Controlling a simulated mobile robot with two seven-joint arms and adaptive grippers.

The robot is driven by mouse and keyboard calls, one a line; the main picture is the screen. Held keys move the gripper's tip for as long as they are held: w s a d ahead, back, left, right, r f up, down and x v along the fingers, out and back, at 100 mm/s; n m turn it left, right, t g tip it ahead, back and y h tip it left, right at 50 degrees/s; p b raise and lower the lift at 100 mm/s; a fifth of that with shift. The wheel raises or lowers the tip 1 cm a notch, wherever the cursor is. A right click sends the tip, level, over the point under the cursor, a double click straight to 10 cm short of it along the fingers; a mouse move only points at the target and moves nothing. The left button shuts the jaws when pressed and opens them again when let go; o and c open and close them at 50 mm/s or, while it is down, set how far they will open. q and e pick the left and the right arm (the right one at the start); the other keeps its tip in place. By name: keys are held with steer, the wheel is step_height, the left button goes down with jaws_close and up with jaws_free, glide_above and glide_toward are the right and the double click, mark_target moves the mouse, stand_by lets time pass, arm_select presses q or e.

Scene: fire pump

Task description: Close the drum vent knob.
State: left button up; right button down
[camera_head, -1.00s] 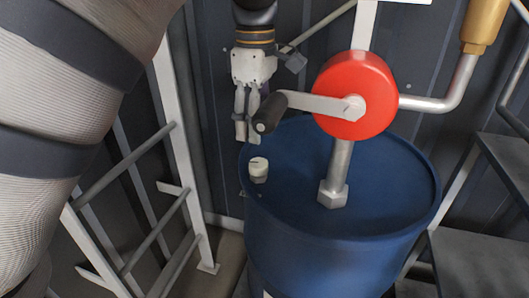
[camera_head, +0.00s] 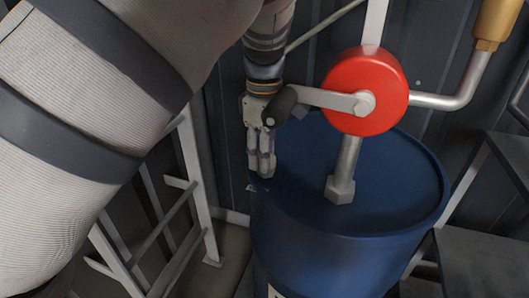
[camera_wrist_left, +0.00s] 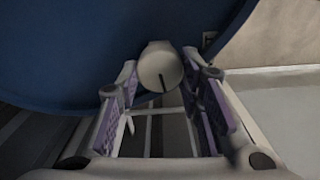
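The drum vent knob (camera_wrist_left: 160,66) is a small pale cap with a dark line on its face, on the blue drum (camera_head: 390,195). In the left wrist view it sits between the tips of my left gripper (camera_wrist_left: 160,75). The two fingers are apart, one on each side, with little gap; I cannot tell whether they touch it. In the head view my left gripper (camera_head: 262,170) points down at the drum's left rim and hides the knob. My right gripper is not in view.
A red pump wheel (camera_head: 365,92) with a crank and dark handle (camera_head: 279,106) stands over the drum; the handle is right beside my left gripper. A pale metal frame (camera_head: 195,190) stands left of the drum. Dark steps (camera_head: 490,255) are at the right.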

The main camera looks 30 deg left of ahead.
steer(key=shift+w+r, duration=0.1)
arm_select(q)
steer(key=m+p, duration=0.1)
steer(key=m, duration=0.1)
steer(key=shift+r+m, duration=0.15)
steer(key=shift+m, duration=0.25)
steer(key=m, duration=0.3)
steer(key=shift+w+m, duration=0.1)
steer(key=shift+m, duration=0.2)
steer(key=m, duration=0.6)
steer(key=shift+d+f, duration=0.1)
steer(key=shift+f, duration=0.1)
steer(key=m, duration=0.3)
steer(key=shift+w+m, duration=0.1)
steer(key=shift+m, duration=0.3)
steer(key=shift+d+m, duration=0.1)
steer(key=shift+m, duration=1.7)
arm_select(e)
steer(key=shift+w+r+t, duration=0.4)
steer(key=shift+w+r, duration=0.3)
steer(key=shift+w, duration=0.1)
